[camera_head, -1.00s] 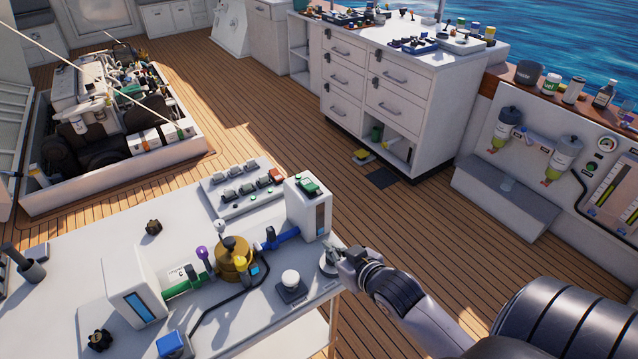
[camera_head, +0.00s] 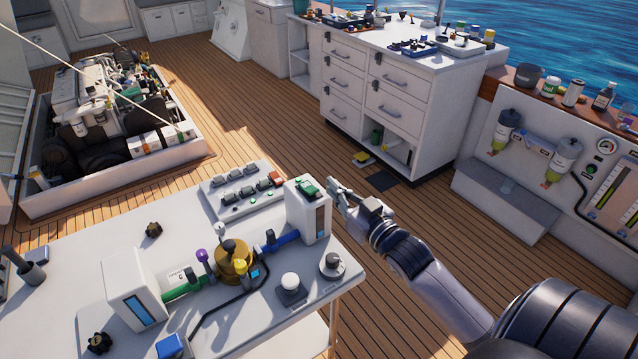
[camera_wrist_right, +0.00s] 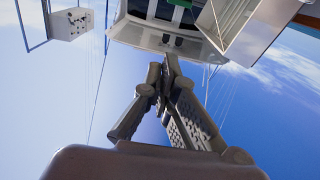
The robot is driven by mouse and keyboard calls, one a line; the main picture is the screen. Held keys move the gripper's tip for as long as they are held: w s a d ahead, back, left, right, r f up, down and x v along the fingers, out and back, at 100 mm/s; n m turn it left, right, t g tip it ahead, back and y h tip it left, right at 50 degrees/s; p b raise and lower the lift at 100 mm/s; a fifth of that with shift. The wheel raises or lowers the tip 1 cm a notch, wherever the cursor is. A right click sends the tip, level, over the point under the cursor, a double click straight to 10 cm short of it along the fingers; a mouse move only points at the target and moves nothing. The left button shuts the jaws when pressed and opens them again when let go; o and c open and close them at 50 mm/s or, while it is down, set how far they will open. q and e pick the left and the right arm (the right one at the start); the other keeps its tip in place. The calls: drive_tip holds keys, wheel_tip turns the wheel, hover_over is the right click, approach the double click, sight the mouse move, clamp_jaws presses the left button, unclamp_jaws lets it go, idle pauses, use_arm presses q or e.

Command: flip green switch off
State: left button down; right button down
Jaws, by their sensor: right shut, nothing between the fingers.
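The green switch (camera_head: 308,186) sits on top of a white box (camera_head: 296,212) at the right side of the white table. Whether it is on or off is too small to tell. My right gripper (camera_head: 335,187) is just right of the box's top, close to the switch. I cannot tell if it touches the box. It is shut and empty, and its closed fingers also show in the right wrist view (camera_wrist_right: 170,65). My left gripper is not in view.
A switch panel (camera_head: 243,196) lies behind the box. A round dial (camera_head: 332,265) and a white knob (camera_head: 290,281) are at the table's front right. Brass and blue pipe fittings (camera_head: 234,262) join the box to another white box (camera_head: 136,290). Open deck lies beyond the table.

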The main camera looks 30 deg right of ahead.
drive_tip(key=p, duration=0.2)
hover_over(318, 191)
drive_tip(key=w, duration=0.1)
drive_tip(key=shift+w, duration=0.1)
drive_tip(key=f, duration=0.1)
drive_tip(key=s+f, duration=0.1)
drive_tip(key=shift+s+f, duration=0.1)
drive_tip(key=shift+f, duration=0.3)
drive_tip(key=shift+s+f, duration=0.3)
drive_tip(key=shift+f, duration=0.2)
